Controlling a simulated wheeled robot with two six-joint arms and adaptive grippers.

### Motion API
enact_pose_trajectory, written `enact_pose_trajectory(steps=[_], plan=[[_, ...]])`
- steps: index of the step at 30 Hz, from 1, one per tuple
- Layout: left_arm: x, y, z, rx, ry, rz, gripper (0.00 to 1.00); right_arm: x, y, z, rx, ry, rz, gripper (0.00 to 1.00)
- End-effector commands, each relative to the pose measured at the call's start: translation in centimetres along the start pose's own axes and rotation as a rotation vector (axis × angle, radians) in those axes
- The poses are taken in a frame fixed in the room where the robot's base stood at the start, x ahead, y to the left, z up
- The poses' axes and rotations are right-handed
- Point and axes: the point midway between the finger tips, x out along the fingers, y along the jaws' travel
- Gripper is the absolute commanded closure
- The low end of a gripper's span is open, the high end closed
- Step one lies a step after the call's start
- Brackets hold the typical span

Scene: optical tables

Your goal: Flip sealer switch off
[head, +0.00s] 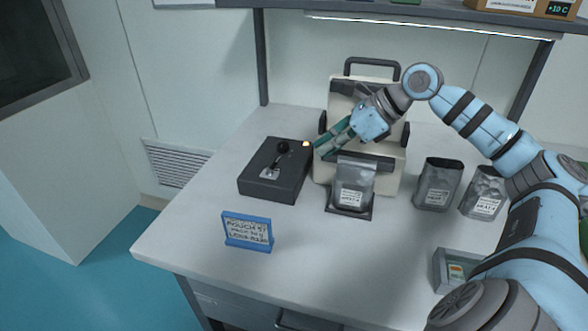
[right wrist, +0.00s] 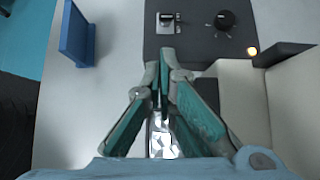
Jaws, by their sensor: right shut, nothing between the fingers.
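The dark control box (head: 258,182) stands on the table left of the cream sealer (head: 340,100). On its top are a silver toggle switch (head: 268,173), a black knob (head: 282,147) and a lit amber lamp (head: 305,143). My left gripper is not in view.
A grey pouch (head: 352,185) stands before the sealer, with two more pouches (head: 437,185) (head: 484,192) to the right. A blue sign (head: 248,231) stands at the front left. A grey tray (head: 440,270) is at the front right. The table's front middle is clear.

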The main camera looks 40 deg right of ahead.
Motion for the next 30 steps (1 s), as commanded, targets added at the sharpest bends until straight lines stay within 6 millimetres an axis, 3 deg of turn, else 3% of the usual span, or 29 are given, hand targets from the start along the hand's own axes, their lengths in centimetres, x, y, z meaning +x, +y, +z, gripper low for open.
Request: enact_pose_trajectory(steps=[4, 8, 12, 18, 23, 30], plan=[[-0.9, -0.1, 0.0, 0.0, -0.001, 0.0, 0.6, 0.6, 0.0, 0.2, 0.002, -0.004, 0.005, 1.0], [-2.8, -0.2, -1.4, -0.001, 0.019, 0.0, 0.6, 2.1, 0.2, 0.5, 0.003, -0.006, 0.008, 1.0], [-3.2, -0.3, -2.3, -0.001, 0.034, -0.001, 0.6, 5.2, 0.2, 0.2, 0.004, -0.006, 0.006, 1.0], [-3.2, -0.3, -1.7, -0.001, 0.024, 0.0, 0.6, 8.7, 0.1, -0.1, 0.004, -0.002, 0.003, 1.0], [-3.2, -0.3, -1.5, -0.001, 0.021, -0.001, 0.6, 9.9, 0.1, -0.1, 0.003, -0.001, 0.001, 1.0], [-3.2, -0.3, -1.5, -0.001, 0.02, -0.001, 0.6, 10.0, 0.0, -0.1, 0.003, 0.0, 0.0, 1.0]])
